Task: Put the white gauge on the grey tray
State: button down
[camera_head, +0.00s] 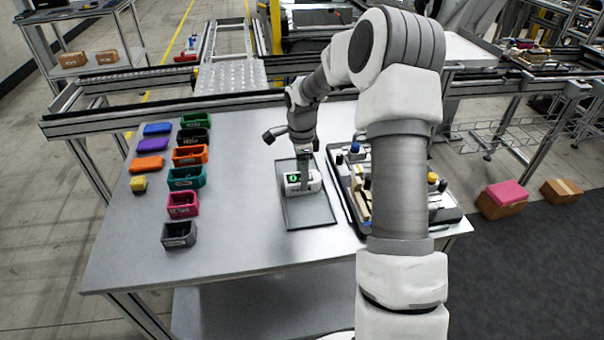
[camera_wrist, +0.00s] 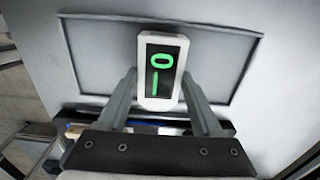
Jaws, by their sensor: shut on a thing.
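The white gauge (camera_head: 303,183) has a dark face with green marks and is at my gripper, over the grey tray (camera_head: 308,211). In the wrist view the gauge (camera_wrist: 161,72) sits between the two fingers of my gripper (camera_wrist: 163,95), which is shut on it. The grey tray (camera_wrist: 90,55) spreads out behind the gauge there, with its raised rim around it. I cannot tell whether the gauge touches the tray's floor. My arm comes in from the right and hides part of the table.
Several coloured bins (camera_head: 190,155) stand in a row on the table's left, with coloured blocks (camera_head: 150,163) beside them. A pallet fixture (camera_head: 358,190) with parts lies just right of the tray, partly behind my arm. The table's front left (camera_head: 150,255) is bare.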

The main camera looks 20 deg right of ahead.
jog(key=shift+f, duration=0.15)
jog(key=shift+c, duration=0.2)
grip_release()
